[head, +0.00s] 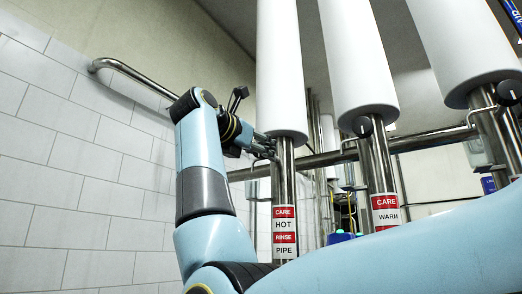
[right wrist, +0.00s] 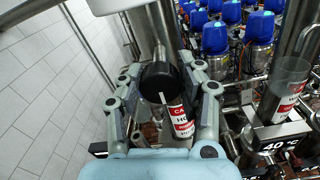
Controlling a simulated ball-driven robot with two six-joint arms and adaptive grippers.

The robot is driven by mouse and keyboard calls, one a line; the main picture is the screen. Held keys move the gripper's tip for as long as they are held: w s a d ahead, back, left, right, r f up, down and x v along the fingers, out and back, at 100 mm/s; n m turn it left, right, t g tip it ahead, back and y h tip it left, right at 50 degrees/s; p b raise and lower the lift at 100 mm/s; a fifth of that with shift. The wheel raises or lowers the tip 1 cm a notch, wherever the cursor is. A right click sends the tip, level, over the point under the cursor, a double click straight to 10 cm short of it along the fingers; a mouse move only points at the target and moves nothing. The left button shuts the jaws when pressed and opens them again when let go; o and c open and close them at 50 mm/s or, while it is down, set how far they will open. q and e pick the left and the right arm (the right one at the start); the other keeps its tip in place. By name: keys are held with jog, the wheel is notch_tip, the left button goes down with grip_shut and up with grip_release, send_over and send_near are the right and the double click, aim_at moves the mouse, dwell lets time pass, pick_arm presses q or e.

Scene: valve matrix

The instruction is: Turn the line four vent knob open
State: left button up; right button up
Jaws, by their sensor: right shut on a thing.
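A round black knob (right wrist: 158,80) with a white mark near its lower edge sits on a steel pipe between the fingers of my right gripper (right wrist: 166,90) in the right wrist view. The gripper is shut on this knob, one finger on each side. In the head view my right gripper (head: 262,146) reaches the pipe (head: 284,185) labelled hot rinse, just under its white sleeve; the knob there is hidden behind the fingers. No line number is readable on this knob. My left gripper is not in view.
Similar black knobs sit on the middle pipe (head: 362,126) and the right pipe (head: 509,92). A steel rail (head: 135,74) runs along the tiled wall at left.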

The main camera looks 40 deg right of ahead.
jog(key=shift+n, duration=0.4)
jog(key=shift+r+p, duration=0.1)
jog(key=shift+p, duration=0.3)
jog(key=n+p, duration=0.1)
jog(key=n, duration=0.2)
jog(key=shift+n+p, duration=0.4)
jog(key=n+p, duration=0.3)
jog(key=n, duration=0.2)
jog(key=n+p, duration=0.4)
jog(key=n, duration=0.1)
jog(key=shift+w+a+n, duration=0.1)
jog(key=shift+n, duration=0.2)
jog(key=shift+n+p, duration=1.2)
jog(key=shift+n, duration=0.1)
jog(key=shift+f, duration=0.2)
jog(key=o, duration=1.2)
